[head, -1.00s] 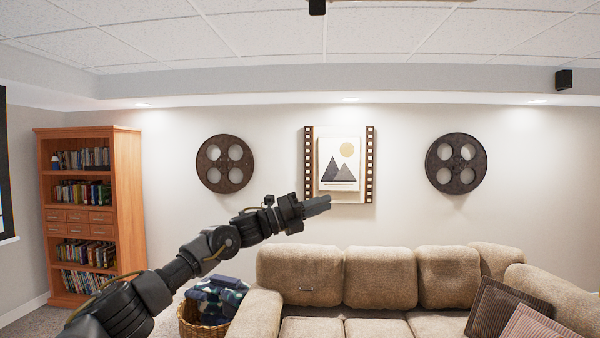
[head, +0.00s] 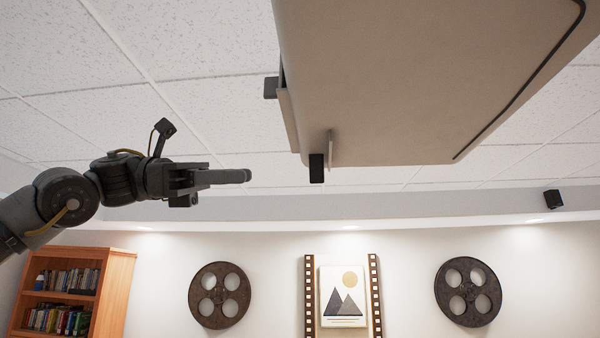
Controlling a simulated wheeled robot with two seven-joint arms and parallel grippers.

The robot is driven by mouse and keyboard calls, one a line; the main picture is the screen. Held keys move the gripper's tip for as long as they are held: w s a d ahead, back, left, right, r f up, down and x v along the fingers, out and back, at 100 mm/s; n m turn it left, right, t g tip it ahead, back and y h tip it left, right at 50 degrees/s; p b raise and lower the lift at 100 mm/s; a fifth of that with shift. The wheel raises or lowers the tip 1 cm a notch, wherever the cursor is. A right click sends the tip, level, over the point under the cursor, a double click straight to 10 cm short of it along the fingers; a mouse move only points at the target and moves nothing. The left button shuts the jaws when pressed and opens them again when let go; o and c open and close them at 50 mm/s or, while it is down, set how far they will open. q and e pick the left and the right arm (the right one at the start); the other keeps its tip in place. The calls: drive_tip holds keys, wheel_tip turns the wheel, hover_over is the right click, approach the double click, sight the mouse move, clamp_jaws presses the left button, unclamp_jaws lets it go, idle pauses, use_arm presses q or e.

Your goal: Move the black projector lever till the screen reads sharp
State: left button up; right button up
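The projector (head: 420,80) is a large beige box overhead, seen from below in the head view. A small black tab (head: 317,168) hangs at its lower front edge beside a thin pale fin. A second dark tab (head: 270,88) sticks out from its left side. I cannot tell for sure which tab is the lever. My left gripper (head: 246,176) is left of the projector, pointing right, with its fingertips apart from both tabs in the picture. Its fingers are seen side-on and overlap, so their gap is hidden. My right gripper and the screen's picture are out of view.
White ceiling tiles (head: 200,45) lie above. A wooden bookcase (head: 115,290), two film reels (head: 219,295) and a framed mountain picture (head: 342,297) are at the far wall. A small black speaker (head: 552,199) hangs at right. The space between gripper and projector looks clear.

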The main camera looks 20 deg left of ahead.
sight(317, 166)
use_arm(q)
drive_tip(key=p+x, duration=0.3)
drive_tip(key=x, duration=0.7)
drive_tip(key=shift+d, duration=0.25)
drive_tip(key=c, duration=0.4)
